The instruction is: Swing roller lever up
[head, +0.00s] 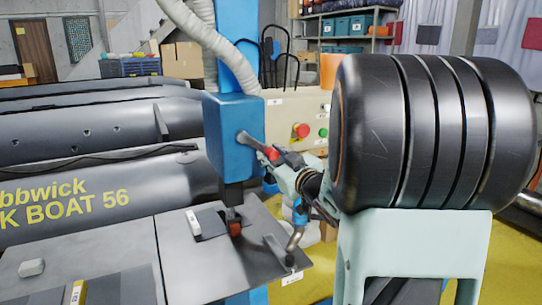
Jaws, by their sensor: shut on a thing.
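The roller lever (254,143) is a short grey arm with a red knob (272,154) at its end. It is mounted on the front of the blue machine head (221,155) and slopes down to the right. My gripper (278,156) is at the knob end and shut on the lever; the fingers are small and partly overlap it. My arm comes in from the right. Below the head, a small roller (235,228) with a reddish part sits just over the grey sheet (195,262); I cannot tell whether it touches.
A control panel with a red button (300,130) and green button (323,133) stands behind my gripper. A bent metal nozzle (296,238) is below it. A grey inflatable boat (110,190) fills the left.

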